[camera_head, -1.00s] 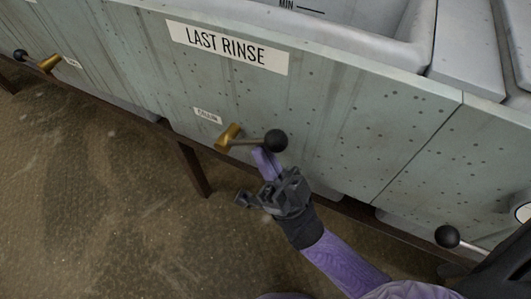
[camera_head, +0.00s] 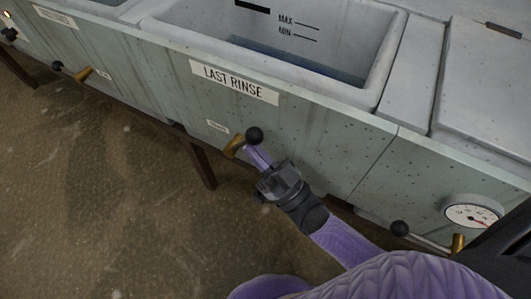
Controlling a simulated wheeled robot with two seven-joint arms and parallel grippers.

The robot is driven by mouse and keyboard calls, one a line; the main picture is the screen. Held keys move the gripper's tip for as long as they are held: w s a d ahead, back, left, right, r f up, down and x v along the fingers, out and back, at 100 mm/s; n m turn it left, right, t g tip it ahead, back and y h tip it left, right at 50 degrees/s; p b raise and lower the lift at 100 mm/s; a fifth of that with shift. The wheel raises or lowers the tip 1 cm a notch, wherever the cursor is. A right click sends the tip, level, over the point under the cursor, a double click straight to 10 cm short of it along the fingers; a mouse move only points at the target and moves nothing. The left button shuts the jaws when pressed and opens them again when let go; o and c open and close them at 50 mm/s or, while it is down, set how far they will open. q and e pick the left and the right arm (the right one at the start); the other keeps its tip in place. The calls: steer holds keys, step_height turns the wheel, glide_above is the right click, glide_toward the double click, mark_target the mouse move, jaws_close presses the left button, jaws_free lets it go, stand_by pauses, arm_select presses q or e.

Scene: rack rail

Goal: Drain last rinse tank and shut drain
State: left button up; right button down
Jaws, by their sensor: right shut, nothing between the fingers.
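The last rinse tank (camera_head: 386,62) holds dark bluish water (camera_head: 290,58), its surface below the MIN mark. Its front panel carries a LAST RINSE label (camera_head: 234,82). Below it is the drain valve, with a brass body (camera_head: 234,146) and a lever ending in a black knob (camera_head: 254,135). The small drain label (camera_head: 217,126) is just above left. My right gripper (camera_head: 256,155) is shut and empty, its purple fingers just below the knob, close to the lever. Whether they touch it I cannot tell. My left gripper is out of view.
Another brass valve with a black knob (camera_head: 57,66) is farther left. A round dial gauge (camera_head: 471,215) and another black knob (camera_head: 400,228) are at the right. A dark stand leg (camera_head: 200,163) is below the panel. The brown floor at left is clear.

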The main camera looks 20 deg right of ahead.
mark_target(246, 143)
steer(key=r+g+p, duration=0.1)
steer(key=p, duration=0.1)
steer(key=w+r+n+g+h+p, duration=0.1)
steer(key=g+p, duration=0.1)
steer(key=shift+a+r+p, duration=0.15)
steer(key=shift+a+p, duration=0.2)
steer(key=shift+a, duration=0.05)
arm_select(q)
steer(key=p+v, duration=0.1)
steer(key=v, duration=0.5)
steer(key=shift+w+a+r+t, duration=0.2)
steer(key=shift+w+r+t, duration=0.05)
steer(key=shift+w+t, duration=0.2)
arm_select(e)
steer(key=shift+w+a, duration=0.25)
steer(key=shift+w, duration=0.1)
